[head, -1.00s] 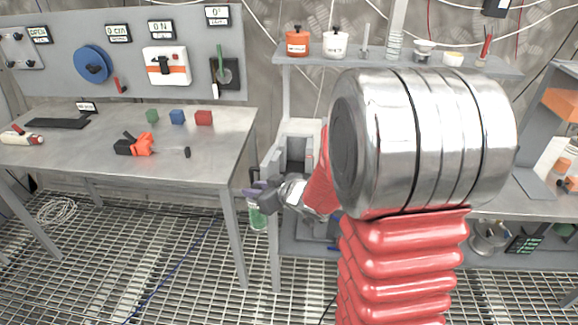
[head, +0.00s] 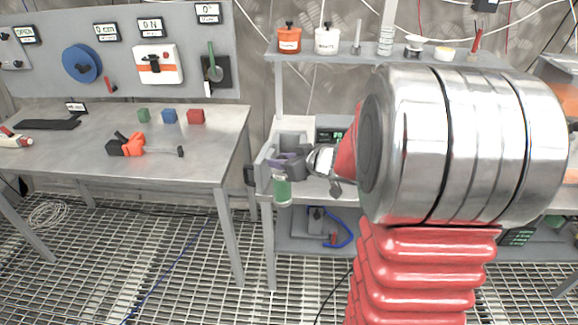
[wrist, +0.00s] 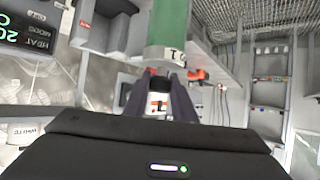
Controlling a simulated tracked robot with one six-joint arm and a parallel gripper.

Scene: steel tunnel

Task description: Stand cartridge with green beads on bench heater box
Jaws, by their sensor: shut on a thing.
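The cartridge with green beads (head: 282,191) is a clear tube with green filling. It hangs upright below my gripper (head: 286,165), in front of the right bench's front edge. My gripper is shut on its upper end, and the purple-grey fingers hide its top. In the wrist view the green cartridge (wrist: 168,25) extends from between the fingers (wrist: 157,92). The heater box (head: 295,130) appears to be the pale grey housing on the bench behind my gripper, beside a dark display with green digits (head: 331,135). The display also shows in the wrist view (wrist: 22,28). My arm and gripper partly hide the box.
A shelf (head: 365,52) with an orange jar (head: 289,38) and a white jar (head: 327,39) runs above the bench. The left table (head: 60,150) holds small blocks and an orange-black tool (head: 132,145). A gap with grated floor separates table and bench.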

